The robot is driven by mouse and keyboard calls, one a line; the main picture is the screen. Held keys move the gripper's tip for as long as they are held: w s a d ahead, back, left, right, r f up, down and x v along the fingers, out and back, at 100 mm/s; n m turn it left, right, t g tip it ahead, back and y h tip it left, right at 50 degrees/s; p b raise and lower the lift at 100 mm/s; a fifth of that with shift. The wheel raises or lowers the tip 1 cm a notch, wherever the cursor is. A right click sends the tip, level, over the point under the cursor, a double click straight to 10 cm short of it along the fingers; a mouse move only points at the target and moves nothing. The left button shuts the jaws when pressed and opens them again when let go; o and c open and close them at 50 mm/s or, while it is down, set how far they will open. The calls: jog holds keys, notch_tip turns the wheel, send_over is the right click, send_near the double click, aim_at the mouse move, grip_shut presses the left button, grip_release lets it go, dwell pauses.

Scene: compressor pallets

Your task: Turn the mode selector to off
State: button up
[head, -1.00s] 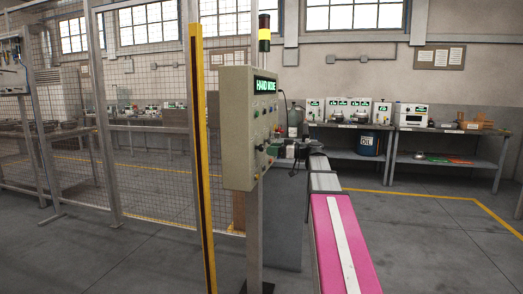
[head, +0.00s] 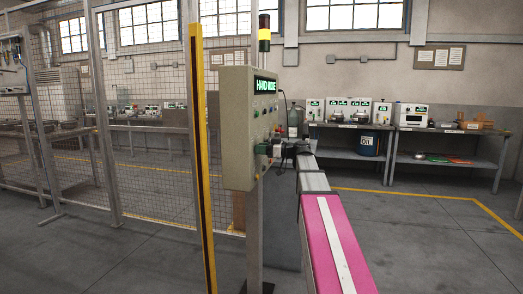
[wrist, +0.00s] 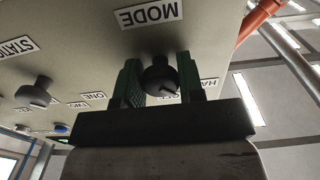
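The mode selector, a black knob (wrist: 160,78), sits below the MODE label (wrist: 149,13), which appears upside down in the wrist view. A small light mark shows on the knob's face. My gripper (wrist: 160,88) has one green finger on each side of the knob; whether they touch it is hidden by the angle. A HAND label (wrist: 209,84) is right of the fingers, and another label behind the right finger is mostly covered. In the head view my gripper (head: 268,149) is at the front of the beige control box (head: 236,150), whose green display (head: 265,86) seems to read HAND MODE.
Another black knob (wrist: 37,94) is left of the selector, near the STATION label (wrist: 15,47). A yellow post (head: 203,160) and mesh fence stand left of the box. A workbench (head: 345,127) with machines is behind. Open floor lies to the right.

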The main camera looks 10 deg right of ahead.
jog(key=shift+m, duration=0.4)
jog(key=m, duration=0.3)
jog(key=shift+m, duration=2.5)
jog(key=o, duration=0.9)
jog(key=shift+s, duration=0.1)
jog(key=v, duration=1)
jog(key=shift+s+d, duration=0.2)
jog(key=shift+d, duration=0.15)
